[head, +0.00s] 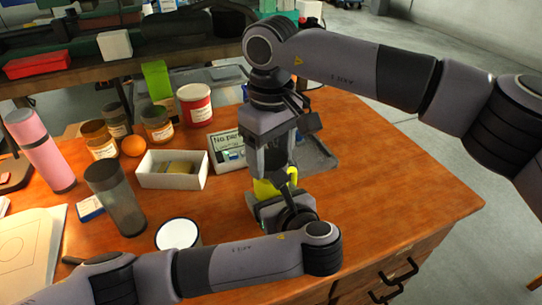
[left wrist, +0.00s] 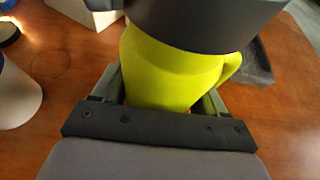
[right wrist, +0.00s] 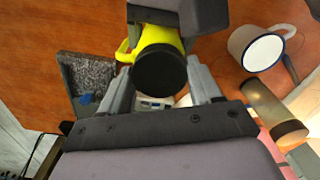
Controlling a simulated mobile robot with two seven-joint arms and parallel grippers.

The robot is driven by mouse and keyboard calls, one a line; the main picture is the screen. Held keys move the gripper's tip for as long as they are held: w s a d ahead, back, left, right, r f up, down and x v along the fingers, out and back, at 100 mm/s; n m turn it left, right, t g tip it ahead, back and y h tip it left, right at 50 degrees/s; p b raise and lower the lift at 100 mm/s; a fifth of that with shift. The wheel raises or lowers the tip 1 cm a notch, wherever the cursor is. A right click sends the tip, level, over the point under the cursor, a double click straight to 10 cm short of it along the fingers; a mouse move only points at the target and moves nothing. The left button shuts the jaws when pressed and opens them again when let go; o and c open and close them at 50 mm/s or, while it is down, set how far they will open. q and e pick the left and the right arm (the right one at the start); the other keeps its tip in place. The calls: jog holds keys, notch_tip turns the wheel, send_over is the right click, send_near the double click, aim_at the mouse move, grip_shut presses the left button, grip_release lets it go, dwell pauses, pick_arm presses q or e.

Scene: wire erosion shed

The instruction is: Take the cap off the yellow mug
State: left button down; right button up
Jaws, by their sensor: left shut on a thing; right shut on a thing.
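The yellow mug (head: 265,188) stands near the middle of the table, partly covered by both of my grippers. Its body also shows in the left wrist view (left wrist: 158,72), with the handle on the right. My left gripper (left wrist: 163,88) is shut around the mug's body. The black cap (right wrist: 160,71) shows as a round disc over the mug's top in the right wrist view. My right gripper (head: 270,165) is above the mug, pointing down, its fingers shut on the cap.
A white enamel mug (head: 178,234) and a grey tumbler (head: 115,200) stand to the left. A white box (head: 172,171), a sign (head: 225,152) and a grey tray (head: 318,157) are close behind the yellow mug. The table's right part is clear.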

aim_at(271, 159)
jog(key=shift+r, duration=0.6)
jog(key=shift+r, duration=2)
pick_arm(q)
grip_release()
pick_arm(e)
jog(key=shift+r, duration=0.1)
